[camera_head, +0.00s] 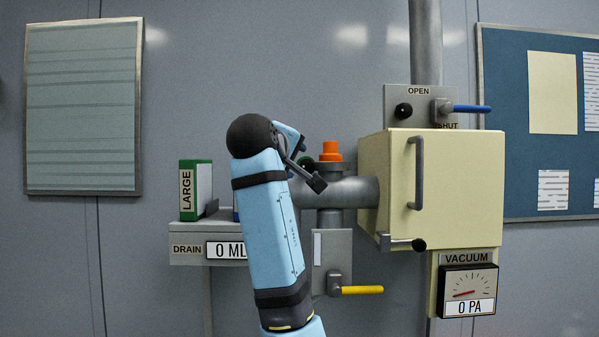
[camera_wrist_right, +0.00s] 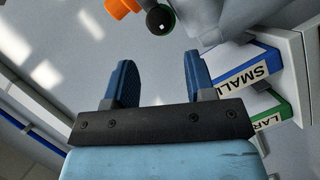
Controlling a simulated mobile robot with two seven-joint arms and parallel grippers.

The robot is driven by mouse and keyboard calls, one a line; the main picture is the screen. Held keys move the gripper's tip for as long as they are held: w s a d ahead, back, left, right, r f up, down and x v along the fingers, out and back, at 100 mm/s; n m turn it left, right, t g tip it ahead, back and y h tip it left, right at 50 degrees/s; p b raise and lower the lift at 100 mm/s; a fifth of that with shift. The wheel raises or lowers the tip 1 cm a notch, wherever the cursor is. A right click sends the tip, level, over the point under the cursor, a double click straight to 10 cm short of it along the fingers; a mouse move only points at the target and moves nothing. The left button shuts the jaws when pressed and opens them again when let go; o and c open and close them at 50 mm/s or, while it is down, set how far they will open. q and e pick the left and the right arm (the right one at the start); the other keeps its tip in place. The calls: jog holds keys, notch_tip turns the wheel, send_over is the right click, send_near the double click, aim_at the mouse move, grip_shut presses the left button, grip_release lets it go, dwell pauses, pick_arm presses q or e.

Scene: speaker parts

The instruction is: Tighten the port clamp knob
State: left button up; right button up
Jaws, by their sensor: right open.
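The knob that looks like the port clamp knob is dark and round with a small white mark and some green at its edge. It shows in the wrist view (camera_wrist_right: 159,18), above the space between my fingertips and apart from them. In the head view the same knob (camera_head: 306,161) is mostly hidden behind my right gripper. An orange cap (camera_head: 331,150) tops the grey pipe fitting beside it; it also shows in the wrist view (camera_wrist_right: 122,7). My right gripper (camera_wrist_right: 160,66) is open, with two blue fingers and nothing between them. My left gripper is not in view.
A cream chamber (camera_head: 390,165) with a handle stands to the right. A yellow-handled valve (camera_head: 360,290) sits below, a blue-handled one (camera_head: 470,109) above. A shelf (camera_head: 185,232) at left holds a binder marked LARGE (camera_head: 203,190); a SMALL binder (camera_wrist_right: 248,72) shows in the wrist view.

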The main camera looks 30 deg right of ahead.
jog(key=shift+b+v, duration=0.35)
jog(key=shift+v, duration=1.8)
jog(key=w+a+f+n+t+y, duration=0.15)
jog(key=w+f, duration=0.25)
jog(key=f, duration=0.8)
jog(key=w+f+n+t+y, duration=0.15)
jog(key=w+f, duration=0.35)
jog(key=f, duration=0.7)
jog(key=s+a+f+n+y, duration=0.1)
jog(key=s+a+f+y, duration=0.15)
jog(key=f, duration=0.85)
jog(key=s+a+f+y, duration=0.1)
jog(key=s+f+y, duration=0.15)
jog(key=f, duration=0.95)
jog(key=s+a+f+n+y, duration=0.15)
jog(key=s+f, duration=0.25)
jog(key=f, duration=0.7)
jog(key=s+a+f+m+g+y, duration=0.1)
jog(key=s+a+f+m+y, duration=0.1)
jog(key=s+f, duration=0.8)
jog(key=s+a+f+m+y, duration=0.3)
jog(key=s+f, duration=0.8)
jog(key=s, duration=0.8)
jog(key=shift+s+a+f+g+y, duration=0.2)
jog(key=shift+s+a+g+y, duration=0.15)
jog(key=shift+a+y, duration=0.25)
